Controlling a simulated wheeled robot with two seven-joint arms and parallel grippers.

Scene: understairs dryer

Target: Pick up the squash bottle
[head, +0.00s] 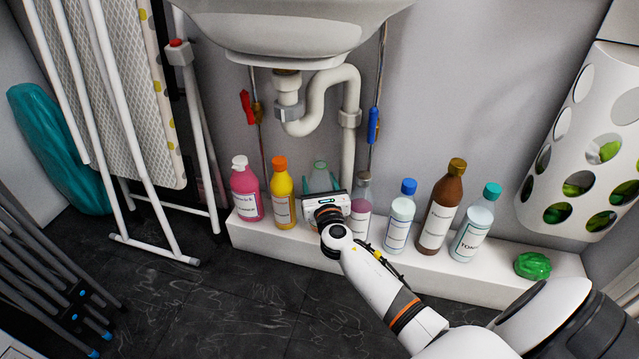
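A row of bottles stands upright on a low white ledge (285,241) under the sink. Most labels are too small to read, so I cannot tell for sure which is the squash bottle; the yellow-orange bottle with an orange cap (283,198) looks squash-like. Next to it is a clear greenish bottle (319,175), mostly hidden behind my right gripper (322,197). A bottle with pink liquid (360,212) stands just right of the gripper. My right gripper points away from me at the row; its fingers are hidden, so its opening and any contact do not show. My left gripper is out of view.
A pink bottle (246,191) stands at the row's left end. Blue-capped (401,220), brown (440,210) and teal-capped (474,225) bottles stand right, then a green object (532,265). Sink pipe (319,104) hangs above; drying rack (127,120) left. Dark floor in front is clear.

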